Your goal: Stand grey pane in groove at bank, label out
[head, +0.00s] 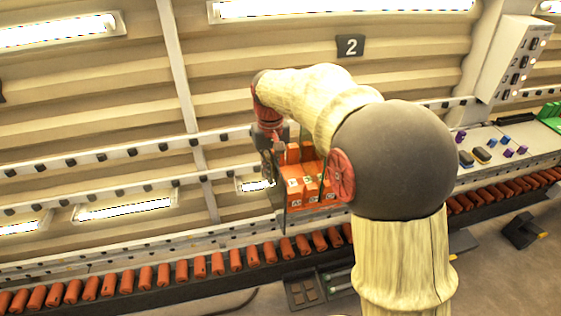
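My arm reaches up and across the middle of the head view, and its end bends down at the red wrist. My gripper (272,160) is small, dark and partly hidden by orange parts; I cannot tell whether its fingers are open or shut. A see-through pane with a dark edge (283,190) seems to stand upright just below and right of it. Orange blocks with small white labels (310,188) show at or through this pane. I cannot tell whether the gripper touches the pane, and no label or groove of the pane is clear.
A row of orange rollers (200,267) runs along the bottom of the washer. Pale rails (110,153) with black pads cross behind. A ledge (500,150) at the right carries small purple, blue and dark items. A control box (515,60) hangs upper right.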

